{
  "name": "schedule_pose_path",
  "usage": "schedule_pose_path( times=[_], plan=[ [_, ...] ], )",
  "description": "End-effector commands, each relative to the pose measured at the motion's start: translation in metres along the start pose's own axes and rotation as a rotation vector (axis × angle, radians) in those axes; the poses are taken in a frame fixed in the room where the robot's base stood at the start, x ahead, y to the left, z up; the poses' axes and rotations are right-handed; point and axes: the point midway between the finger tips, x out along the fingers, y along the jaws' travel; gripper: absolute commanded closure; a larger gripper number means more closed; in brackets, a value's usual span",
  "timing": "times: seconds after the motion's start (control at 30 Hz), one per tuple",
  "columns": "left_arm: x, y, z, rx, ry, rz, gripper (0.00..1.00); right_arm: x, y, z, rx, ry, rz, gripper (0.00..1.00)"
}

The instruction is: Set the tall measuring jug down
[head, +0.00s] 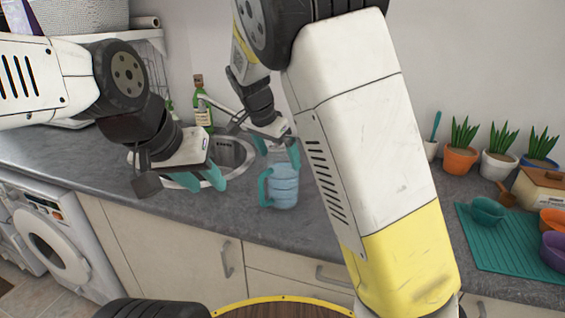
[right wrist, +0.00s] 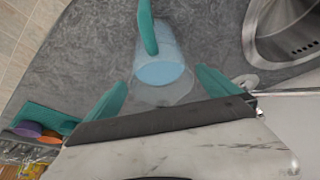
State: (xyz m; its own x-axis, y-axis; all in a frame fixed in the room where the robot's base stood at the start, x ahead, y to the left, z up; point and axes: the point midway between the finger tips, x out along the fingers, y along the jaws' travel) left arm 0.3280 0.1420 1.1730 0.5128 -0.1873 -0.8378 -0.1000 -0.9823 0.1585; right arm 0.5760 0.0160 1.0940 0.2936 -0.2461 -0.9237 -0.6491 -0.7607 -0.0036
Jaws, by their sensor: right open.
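The tall measuring jug (head: 285,186) is clear with light blue contents and a teal handle on its left side. It stands upright on the grey counter, in front of the sink. My right gripper (head: 278,153) is open, just above and behind the jug. In the right wrist view, the jug (right wrist: 162,72) lies ahead of and partly between the two spread teal fingers (right wrist: 160,95), with its handle on the far side. I see no finger closed on it. My left gripper (head: 201,180) is open and empty over the counter, left of the jug.
The sink (head: 236,158) lies behind the jug, with a green bottle (head: 202,108) at its back. Potted plants (head: 499,160) and a teal mat (head: 500,245) with bowls are on the right. The counter's front edge is close to the jug.

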Motion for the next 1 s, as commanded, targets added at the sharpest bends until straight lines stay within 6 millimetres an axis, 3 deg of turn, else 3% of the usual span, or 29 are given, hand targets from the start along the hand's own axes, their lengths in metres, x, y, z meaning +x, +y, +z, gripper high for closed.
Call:
schedule_pose_path(
  times=[0.2,0.37,0.47,0.67,0.83,1.0],
  plan=[
    [0.0,0.0,0.0,0.0,0.0,0.0,0.64,-0.04,-0.001,0.001,-0.001,-0.001,-0.003,0.0],
    [0.0,0.0,0.0,0.0,0.0,0.0,0.64,-0.051,0.002,-0.001,-0.001,-0.005,-0.001,0.0],
    [0.0,0.0,0.0,0.0,0.0,0.0,0.64,-0.049,0.016,-0.005,-0.015,-0.051,-0.012,0.0],
    [0.0,0.0,0.0,0.0,0.0,0.0,0.64,-0.045,0.087,-0.015,-0.123,-0.236,-0.14,0.0],
    [0.0,0.0,0.0,0.0,0.0,0.0,0.64,-0.065,0.155,-0.009,-0.265,-0.281,-0.331,0.0],
    [0.0,0.0,0.0,0.0,0.0,0.0,0.64,-0.092,0.217,0.009,-0.416,-0.175,-0.481,0.0]
  ],
)
